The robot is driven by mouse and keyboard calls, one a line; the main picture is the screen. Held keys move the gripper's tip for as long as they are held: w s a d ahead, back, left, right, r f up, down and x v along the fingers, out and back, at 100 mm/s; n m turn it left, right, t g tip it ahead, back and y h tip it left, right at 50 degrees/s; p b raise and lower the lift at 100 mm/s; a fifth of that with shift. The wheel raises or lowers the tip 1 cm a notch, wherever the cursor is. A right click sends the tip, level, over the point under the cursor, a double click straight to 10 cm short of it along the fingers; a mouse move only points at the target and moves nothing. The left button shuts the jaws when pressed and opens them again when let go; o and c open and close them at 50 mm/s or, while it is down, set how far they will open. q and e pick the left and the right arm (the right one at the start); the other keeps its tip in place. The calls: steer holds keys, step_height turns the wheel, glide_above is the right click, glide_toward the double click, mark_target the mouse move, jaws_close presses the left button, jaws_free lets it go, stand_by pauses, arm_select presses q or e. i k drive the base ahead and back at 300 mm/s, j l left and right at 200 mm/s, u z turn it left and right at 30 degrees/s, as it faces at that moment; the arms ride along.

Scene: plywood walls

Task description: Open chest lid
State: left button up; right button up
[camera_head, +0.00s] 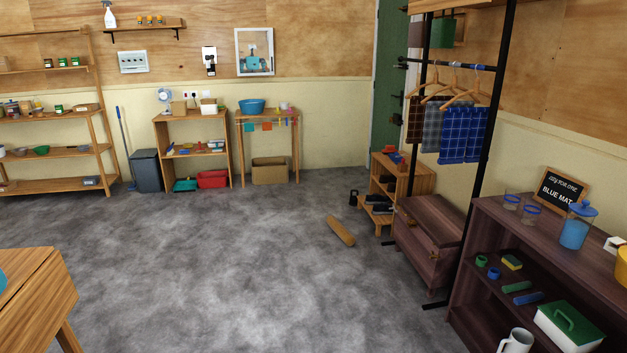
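The dark brown wooden chest (423,255) stands at the right, under the clothes rack. Its flat lid (436,220) looks shut. A small brass-coloured clasp (433,254) shows on its front. A black rack post passes in front of its right side. Neither of my grippers is in view, and the chest is well ahead of me across the floor.
A dark shelf unit (484,211) with jars and boxes stands at the near right. A wooden table (40,290) is at the near left. The grey floor (230,270) between is clear.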

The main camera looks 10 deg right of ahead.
mark_target(444, 222)
steer(key=i+z, duration=0.2)
steer(key=i, duration=0.3)
steer(key=i+z, duration=0.15)
steer(key=i, duration=0.3)
steer(key=i+z, duration=0.2)
steer(key=i, duration=0.3)
steer(key=i+j+z, duration=0.15)
steer(key=i, duration=0.3)
steer(key=i+j+z, duration=0.2)
steer(key=i, duration=0.3)
